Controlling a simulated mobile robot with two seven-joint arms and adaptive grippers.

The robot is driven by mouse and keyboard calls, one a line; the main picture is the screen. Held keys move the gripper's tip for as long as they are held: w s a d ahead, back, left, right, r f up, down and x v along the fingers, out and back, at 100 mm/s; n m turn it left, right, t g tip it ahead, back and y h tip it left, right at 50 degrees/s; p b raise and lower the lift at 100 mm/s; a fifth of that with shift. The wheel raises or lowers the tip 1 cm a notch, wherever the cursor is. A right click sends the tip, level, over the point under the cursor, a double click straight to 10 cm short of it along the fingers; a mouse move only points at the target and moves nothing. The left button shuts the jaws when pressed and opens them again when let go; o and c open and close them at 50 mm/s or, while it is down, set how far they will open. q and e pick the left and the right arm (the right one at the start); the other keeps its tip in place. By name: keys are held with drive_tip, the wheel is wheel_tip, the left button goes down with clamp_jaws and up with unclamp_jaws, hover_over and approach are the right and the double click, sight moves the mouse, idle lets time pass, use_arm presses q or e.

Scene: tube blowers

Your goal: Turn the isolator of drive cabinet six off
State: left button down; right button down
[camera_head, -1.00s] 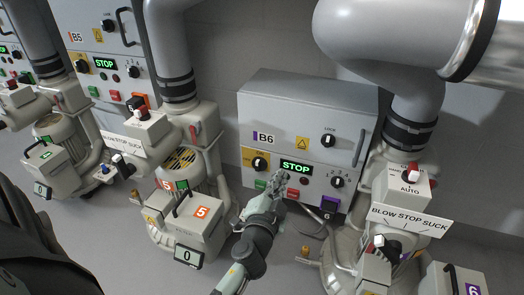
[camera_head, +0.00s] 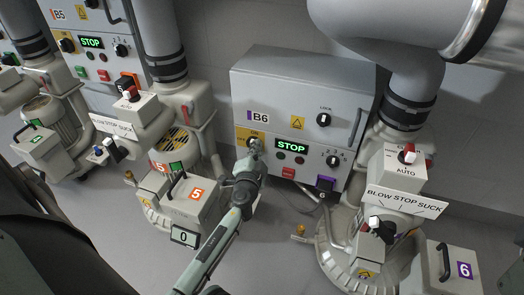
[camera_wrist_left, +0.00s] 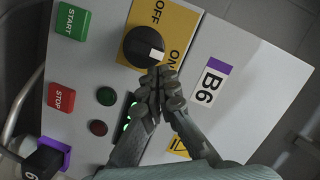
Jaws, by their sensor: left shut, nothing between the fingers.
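Drive cabinet B6 (camera_head: 340,92) is a grey box on the wall with a green STOP display (camera_head: 291,147). Its isolator is a black rotary knob (camera_wrist_left: 139,42) on a yellow OFF/ON plate (camera_wrist_left: 186,22) in the left wrist view. The knob's white mark points toward the ON side. My left gripper (camera_wrist_left: 160,72) is shut and empty, its fingertips right at the knob's edge near the mark; I cannot tell whether they touch. In the head view the left gripper (camera_head: 254,147) covers most of the knob. My right gripper is not in view.
Below the display are a red STOP button (camera_head: 289,173) and a purple plug marked 6 (camera_head: 325,184). A LOCK knob (camera_head: 323,119) sits higher on the door. Blower 5 (camera_head: 190,200) stands left of my arm, blower 6 (camera_head: 405,200) to the right.

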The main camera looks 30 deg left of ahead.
use_arm(q)
drive_tip(key=shift+s+a+f, duration=0.15)
drive_tip(key=shift+a+f, duration=0.2)
drive_tip(key=shift+a, duration=0.2)
drive_tip(key=shift+a+r+n, duration=0.1)
drive_tip(key=shift+r+n, duration=0.05)
drive_tip(key=shift+n, duration=0.25)
idle(0.7)
drive_tip(key=shift+a, duration=0.1)
drive_tip(key=shift+s+a+n+h+p, duration=0.1)
drive_tip(key=shift+a+n+h+p, duration=0.25)
drive_tip(key=shift+n, duration=0.45)
drive_tip(key=shift+s+a+r, duration=0.1)
drive_tip(key=shift+a, duration=0.3)
idle(0.5)
drive_tip(key=shift+r, duration=0.1)
